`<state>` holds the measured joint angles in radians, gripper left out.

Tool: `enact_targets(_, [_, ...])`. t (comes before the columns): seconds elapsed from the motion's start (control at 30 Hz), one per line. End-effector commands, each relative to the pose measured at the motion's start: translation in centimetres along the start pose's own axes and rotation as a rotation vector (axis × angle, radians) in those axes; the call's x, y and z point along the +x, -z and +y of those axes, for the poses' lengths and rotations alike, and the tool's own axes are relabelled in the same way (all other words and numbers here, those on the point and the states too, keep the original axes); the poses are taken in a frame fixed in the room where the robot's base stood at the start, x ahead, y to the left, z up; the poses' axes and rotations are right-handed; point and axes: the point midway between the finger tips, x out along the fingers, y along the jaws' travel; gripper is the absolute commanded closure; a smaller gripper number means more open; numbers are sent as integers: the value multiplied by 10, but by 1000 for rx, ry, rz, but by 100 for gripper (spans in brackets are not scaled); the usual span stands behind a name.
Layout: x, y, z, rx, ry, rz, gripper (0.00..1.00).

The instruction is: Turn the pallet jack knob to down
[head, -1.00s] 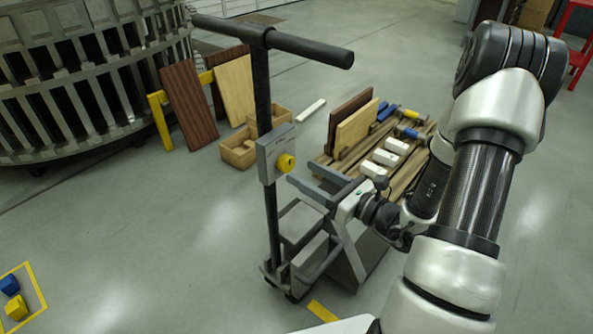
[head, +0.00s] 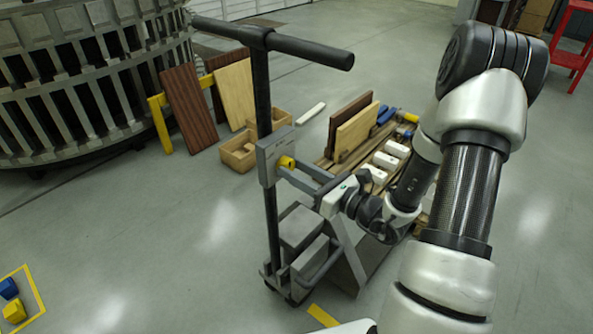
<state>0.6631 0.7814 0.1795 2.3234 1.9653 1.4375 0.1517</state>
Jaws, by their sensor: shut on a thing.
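The pallet jack (head: 267,200) stands upright with a black T-shaped handle. A grey box (head: 266,157) on its post carries the yellow knob (head: 287,162) on the side facing my arm. My gripper (head: 293,168) is at the knob, its two grey fingers shut on it. The fingers partly cover the knob, so its pointer and the exact setting cannot be read. Markings on the box are too small to read.
A pallet (head: 325,160) with boards, white blocks and tools stands behind the jack. Wooden crates (head: 238,152) and leaning panels (head: 188,108) are at the back left. A yellow floor square (head: 40,300) holds two small blocks.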

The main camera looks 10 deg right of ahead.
Motion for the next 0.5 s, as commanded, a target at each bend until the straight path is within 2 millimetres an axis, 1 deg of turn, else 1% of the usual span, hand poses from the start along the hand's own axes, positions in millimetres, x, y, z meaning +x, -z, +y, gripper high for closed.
enact_targets(0.27, [0, -2, 0, 76, 0, 0, 87])
enact_targets(0.5, [-1, -5, 0, 249, 0, -2, 87])
